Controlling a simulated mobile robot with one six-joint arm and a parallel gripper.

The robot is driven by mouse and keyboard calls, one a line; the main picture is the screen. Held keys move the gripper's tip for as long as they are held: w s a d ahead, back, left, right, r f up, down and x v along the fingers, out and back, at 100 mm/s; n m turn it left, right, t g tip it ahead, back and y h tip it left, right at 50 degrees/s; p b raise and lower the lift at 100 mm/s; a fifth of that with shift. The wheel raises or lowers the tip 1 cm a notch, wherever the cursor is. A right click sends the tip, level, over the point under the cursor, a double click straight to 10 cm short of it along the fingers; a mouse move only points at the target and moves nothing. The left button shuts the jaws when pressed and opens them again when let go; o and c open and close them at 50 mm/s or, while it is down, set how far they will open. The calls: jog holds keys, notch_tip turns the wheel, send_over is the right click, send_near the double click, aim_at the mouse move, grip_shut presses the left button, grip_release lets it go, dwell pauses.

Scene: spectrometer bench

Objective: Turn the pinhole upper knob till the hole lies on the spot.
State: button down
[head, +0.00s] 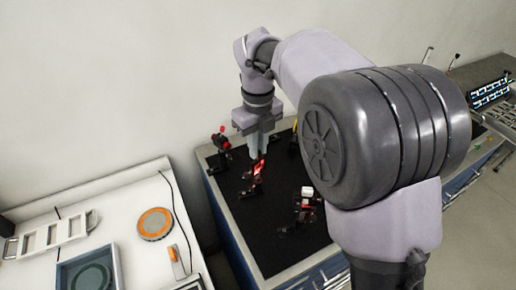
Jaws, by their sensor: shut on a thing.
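My gripper (260,153) points down over the black breadboard, its fingers shut on a small part at the top of a dark mount. I take this part to be the pinhole upper knob; it is hidden between the fingertips. The pinhole mount (254,186) stands on the breadboard below the fingers, with bright red light (258,169) on it. The hole and the exact place of the spot are too small to make out, so I cannot tell how they lie to each other.
A dark mount with red knobs (222,142) stands left of my gripper. Another mount with a white top (307,191) stands to the right. The black breadboard (262,235) is bare in front. A white bench (132,206) with an orange-rimmed disc (154,223) is at left.

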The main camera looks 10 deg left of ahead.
jog(key=shift+w+r+m, duration=0.1)
jog(key=shift+m, duration=0.5)
jog(key=c, duration=1.4)
grip_release()
jog(key=shift+o, duration=0.2)
notch_tip(320, 180, up, 17)
jog(key=p, duration=0.6)
jog(key=shift+r, duration=0.15)
